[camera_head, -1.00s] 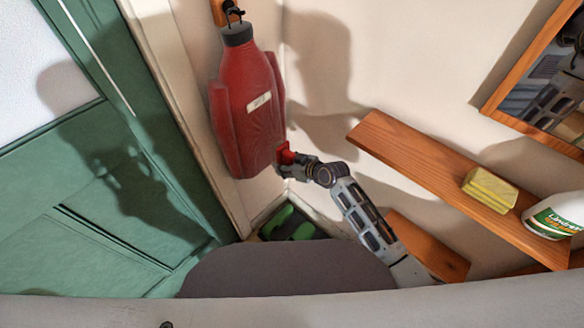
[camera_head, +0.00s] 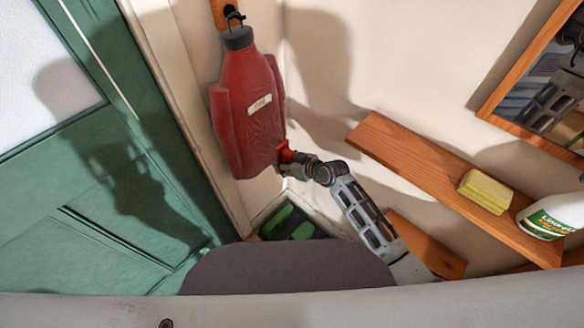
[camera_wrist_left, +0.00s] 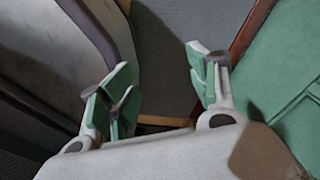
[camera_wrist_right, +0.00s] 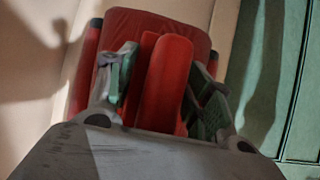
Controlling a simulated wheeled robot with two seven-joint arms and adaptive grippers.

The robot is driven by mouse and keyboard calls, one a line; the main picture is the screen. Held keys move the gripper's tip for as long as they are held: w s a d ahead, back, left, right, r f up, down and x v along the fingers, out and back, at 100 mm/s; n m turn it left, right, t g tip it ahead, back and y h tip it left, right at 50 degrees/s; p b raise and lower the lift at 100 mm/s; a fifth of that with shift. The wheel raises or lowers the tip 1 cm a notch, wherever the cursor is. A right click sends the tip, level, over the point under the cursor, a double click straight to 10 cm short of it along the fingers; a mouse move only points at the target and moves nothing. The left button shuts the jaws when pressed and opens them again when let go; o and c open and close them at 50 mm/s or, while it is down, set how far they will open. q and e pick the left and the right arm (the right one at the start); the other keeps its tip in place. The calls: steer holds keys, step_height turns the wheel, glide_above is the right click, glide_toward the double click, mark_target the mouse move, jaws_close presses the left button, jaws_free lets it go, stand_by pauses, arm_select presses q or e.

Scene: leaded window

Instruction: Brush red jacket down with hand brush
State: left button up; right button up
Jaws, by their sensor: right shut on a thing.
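The red jacket (camera_head: 247,110) hangs upright from a dark hook on the wall, with a dark collar and a small pale label on its front. My right gripper (camera_head: 292,160) is at the jacket's lower right edge. It is shut on the red hand brush (camera_head: 286,154), which shows between the fingers in the right wrist view (camera_wrist_right: 166,85), in front of the jacket (camera_wrist_right: 135,22). The bristles are hidden, so I cannot tell if they touch the cloth. My left gripper (camera_wrist_left: 165,88) shows only in its own wrist view, with its fingers apart and nothing between them.
A wooden shelf (camera_head: 430,175) at the right holds a yellow sponge (camera_head: 487,191) and a white bottle (camera_head: 555,215). A framed mirror (camera_head: 545,85) hangs above it. A green door (camera_head: 110,190) stands at the left. Green and dark items (camera_head: 290,224) lie low in the corner.

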steer(key=shift+r+p, duration=0.4)
steer(key=shift+r, duration=0.45)
steer(key=shift+r+p, duration=0.2)
steer(key=shift+p, duration=0.2)
steer(key=shift+f, duration=0.35)
steer(key=shift+f+b, duration=0.7)
steer(key=shift+f, duration=0.25)
steer(key=shift+w+f+b, duration=0.1)
steer(key=shift+f+b, duration=0.35)
steer(key=shift+b, duration=0.05)
steer(key=shift+f, duration=0.35)
arm_select(q)
steer(key=shift+s+d+f, duration=0.2)
steer(key=shift+d+f, duration=0.05)
steer(key=shift+d, duration=0.25)
steer(key=shift+s+d+f, duration=0.15)
steer(key=shift+d+f, duration=0.05)
steer(key=shift+d, duration=0.25)
steer(key=shift+s+d, duration=0.1)
steer(key=shift+s, duration=0.05)
arm_select(e)
steer(key=shift+a, duration=0.1)
arm_select(q)
steer(key=shift+r, duration=0.1)
arm_select(e)
steer(key=shift+r, duration=0.2)
